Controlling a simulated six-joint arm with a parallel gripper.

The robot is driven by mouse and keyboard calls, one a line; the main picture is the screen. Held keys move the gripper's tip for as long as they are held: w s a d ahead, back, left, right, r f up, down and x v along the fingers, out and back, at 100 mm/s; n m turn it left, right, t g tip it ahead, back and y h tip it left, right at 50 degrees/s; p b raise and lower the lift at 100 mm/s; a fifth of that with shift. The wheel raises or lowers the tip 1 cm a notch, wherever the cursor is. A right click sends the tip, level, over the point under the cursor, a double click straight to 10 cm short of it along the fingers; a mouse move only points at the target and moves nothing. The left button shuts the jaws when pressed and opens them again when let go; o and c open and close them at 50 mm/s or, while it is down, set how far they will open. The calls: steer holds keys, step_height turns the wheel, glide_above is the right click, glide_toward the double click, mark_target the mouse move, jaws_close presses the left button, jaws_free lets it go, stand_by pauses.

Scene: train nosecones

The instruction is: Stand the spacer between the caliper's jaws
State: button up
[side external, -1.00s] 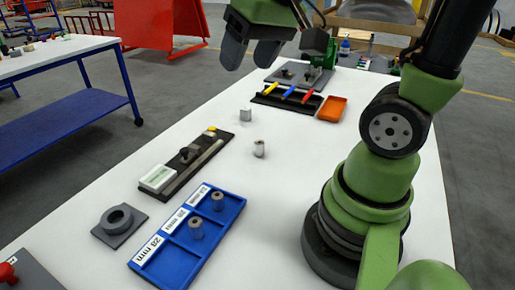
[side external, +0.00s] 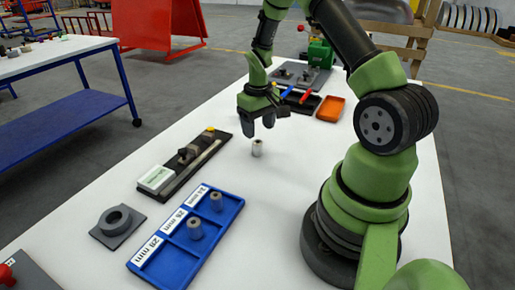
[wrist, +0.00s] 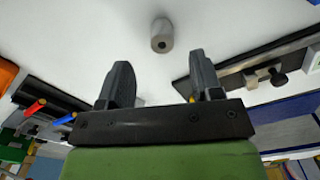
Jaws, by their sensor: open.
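A small grey cylindrical spacer (side external: 258,147) stands upright on the white table, right of the caliper. It also shows in the wrist view (wrist: 162,30), beyond and between my fingertips and apart from them. My gripper (side external: 260,124) is open above and behind this spacer, pointing down; its two dark fingers (wrist: 160,70) hold nothing visible. The caliper (side external: 188,164) lies on a dark base left of the gripper, with a white block at its near end. Its jaws (side external: 187,152) are too small to judge for spacing.
A blue tray (side external: 169,271) with size labels holds two spacers in its compartments. A grey ring on a plate (side external: 117,219) lies left of it. An orange tray (side external: 330,108) and a dark rack with coloured sticks stand behind. The table between caliper and arm is mostly clear.

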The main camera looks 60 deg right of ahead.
mark_target(258, 142)
step_height(258, 142, down, 6)
steer(key=shift+w+a+r, duration=0.1)
stand_by(0.4)
steer(key=c, duration=1)
